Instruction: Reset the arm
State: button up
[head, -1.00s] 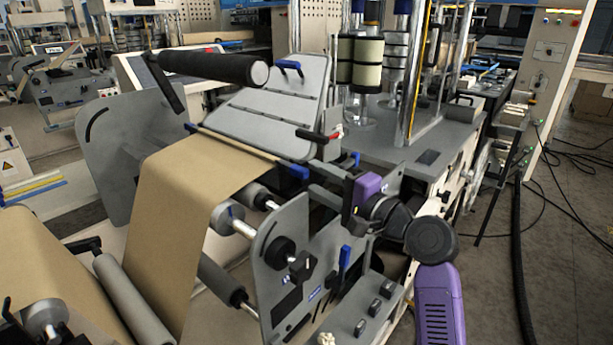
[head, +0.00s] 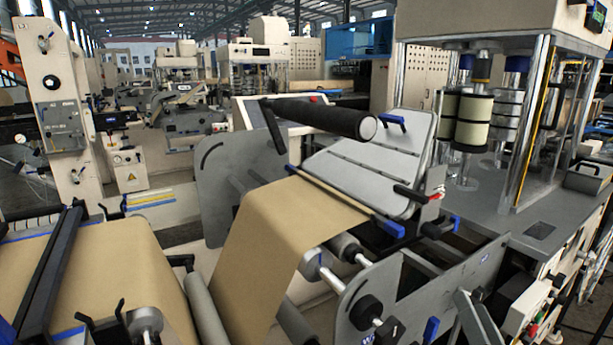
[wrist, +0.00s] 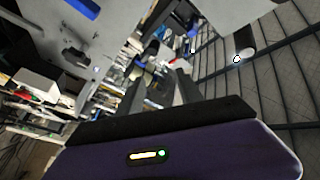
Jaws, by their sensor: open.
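My gripper (wrist: 160,88) shows only in the wrist view. Its two grey fingers stand apart with nothing held between them. The purple wrist housing (wrist: 200,152) fills the bottom of that view, with a small lit indicator on it. Beyond the fingers is a cluttered, tilted view of machine parts that I cannot make out clearly. In the head view my arm and gripper are out of sight.
In the head view a brown kraft web (head: 268,245) runs over the unwind machine's rollers. A black roller (head: 318,118) and a grey tilted panel (head: 372,160) stand above it. A steel-posted press (head: 530,130) is at the right. Grey plates (wrist: 95,45) show close in the wrist view.

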jog(key=s+a+f+n+g, duration=0.1)
jog(key=s+a+f+n, duration=0.1)
jog(key=s, duration=1)
jog(key=s+a+f+n+g, duration=0.2)
jog(key=s+f, duration=0.4)
jog(key=s, duration=0.7)
jog(key=s+a+f+n+g+y, duration=0.1)
jog(key=s+a+f+n, duration=0.3)
jog(key=s, duration=0.9)
jog(key=shift+f+n+g, duration=0.3)
jog(key=shift+f+g, duration=0.15)
jog(key=shift+g, duration=0.25)
